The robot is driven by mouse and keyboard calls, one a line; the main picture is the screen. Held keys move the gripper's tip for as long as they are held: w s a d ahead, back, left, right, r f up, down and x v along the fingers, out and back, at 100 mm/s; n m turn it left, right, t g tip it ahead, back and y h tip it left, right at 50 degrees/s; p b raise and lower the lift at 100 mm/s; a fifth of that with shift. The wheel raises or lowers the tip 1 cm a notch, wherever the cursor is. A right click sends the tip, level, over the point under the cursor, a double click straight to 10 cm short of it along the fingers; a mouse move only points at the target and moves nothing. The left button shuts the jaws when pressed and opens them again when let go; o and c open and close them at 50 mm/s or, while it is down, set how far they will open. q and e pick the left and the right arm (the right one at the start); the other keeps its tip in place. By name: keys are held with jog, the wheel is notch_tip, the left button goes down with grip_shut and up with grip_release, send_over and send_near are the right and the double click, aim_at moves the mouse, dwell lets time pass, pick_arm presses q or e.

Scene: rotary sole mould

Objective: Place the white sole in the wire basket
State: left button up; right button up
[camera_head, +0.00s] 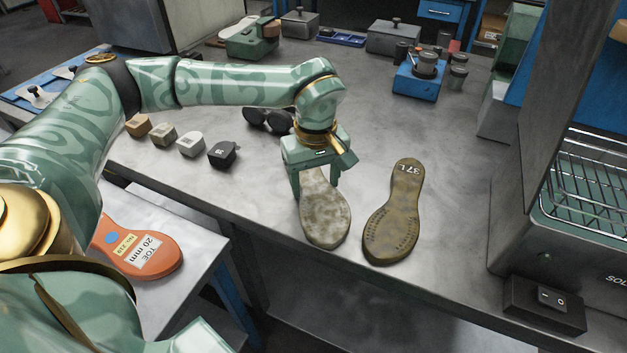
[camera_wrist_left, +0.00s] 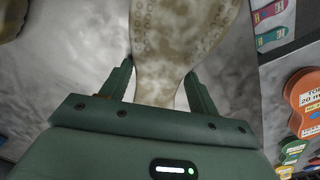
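A pale, blotchy whitish sole (camera_head: 325,220) lies on the grey bench with its broad end toward the front edge. It is the lightest sole in view, stained brownish. My left gripper (camera_head: 316,192) points down over its narrower part, one finger on each side. The left wrist view shows the sole (camera_wrist_left: 180,40) between the fingers of my left gripper (camera_wrist_left: 160,72); whether both fingers press on it is unclear. The wire basket (camera_head: 590,170) is at the right, in a grey metal housing, and only partly in frame. My right gripper is not in view.
An olive-brown sole (camera_head: 392,220) marked 37L lies just right of the pale one. Several small blocks (camera_head: 190,144) stand to the left. A grey post (camera_head: 545,110) rises beside the basket. A low switch box (camera_head: 545,303) sits at front right.

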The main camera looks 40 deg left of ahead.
pick_arm(q)
jog(key=shift+c, duration=1.4)
